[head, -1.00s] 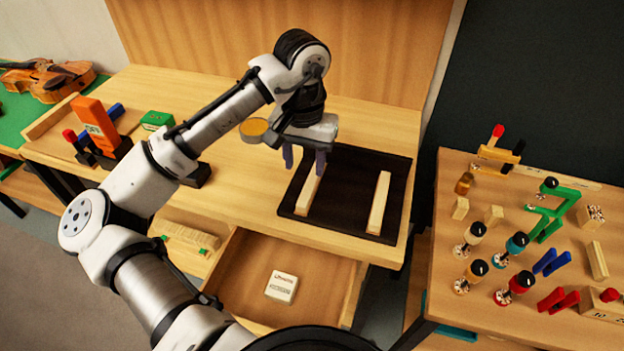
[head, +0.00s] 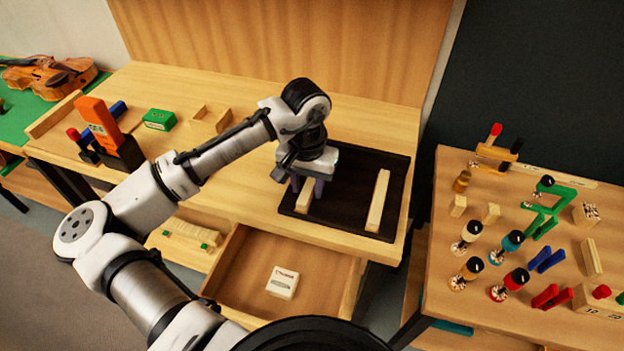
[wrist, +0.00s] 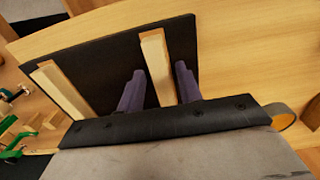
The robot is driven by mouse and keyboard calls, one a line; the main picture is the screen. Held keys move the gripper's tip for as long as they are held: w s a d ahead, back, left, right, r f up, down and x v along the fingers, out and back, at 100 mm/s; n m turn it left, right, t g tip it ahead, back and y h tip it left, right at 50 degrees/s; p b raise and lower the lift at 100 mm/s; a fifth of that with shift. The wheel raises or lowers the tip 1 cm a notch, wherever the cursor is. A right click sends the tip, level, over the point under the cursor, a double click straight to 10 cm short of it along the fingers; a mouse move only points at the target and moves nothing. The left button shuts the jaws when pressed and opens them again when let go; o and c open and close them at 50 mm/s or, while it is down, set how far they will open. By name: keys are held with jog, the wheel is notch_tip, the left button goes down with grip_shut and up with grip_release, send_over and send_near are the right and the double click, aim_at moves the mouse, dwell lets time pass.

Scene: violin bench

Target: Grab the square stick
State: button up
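Two pale wooden sticks lie apart on a dark mat (head: 345,215). In the head view, the left stick (head: 304,199) is partly hidden under my gripper (head: 306,188), and the right stick (head: 378,201) lies clear of it. In the wrist view, my gripper (wrist: 159,82) is open, with one finger on each side of the near stick (wrist: 156,65), and gaps show on both sides. The other stick (wrist: 60,89) is to the left there. I cannot tell from their ends which stick has the square section.
An open drawer (head: 240,283) below the bench holds a small white box (head: 283,282). An orange device (head: 98,122) and a green box (head: 159,120) stand on the bench's left. A side table (head: 445,215) at right carries clamps and jars.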

grip_shut()
jog(key=shift+r, duration=0.15)
